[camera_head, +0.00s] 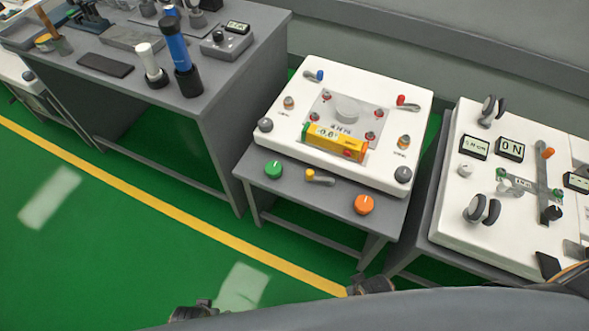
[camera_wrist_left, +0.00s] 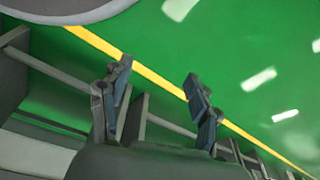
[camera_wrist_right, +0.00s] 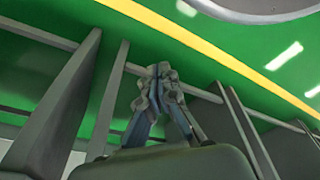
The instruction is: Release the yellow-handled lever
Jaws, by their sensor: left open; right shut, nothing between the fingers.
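The yellow-handled lever (camera_head: 318,177) is a small grey lever with a yellow end. It sits on the front ledge of the middle grey table, between a green knob (camera_head: 273,168) and an orange knob (camera_head: 364,204). Its handle points left in the head view. My left gripper (camera_wrist_left: 158,78) is open and empty over the floor in the left wrist view. My right gripper (camera_wrist_right: 163,72) is shut with nothing in it in the right wrist view. Both are apart from the lever, which neither wrist view shows. Only small dark parts of my arms show at the head view's bottom edge.
A white panel (camera_head: 272,110) with a yellow-orange box (camera_head: 335,143) stands behind the lever. A grey bench (camera_head: 225,75) with tools is at left, another white panel (camera_head: 450,215) at right. Table legs and rails are near both grippers. The green floor in front is clear.

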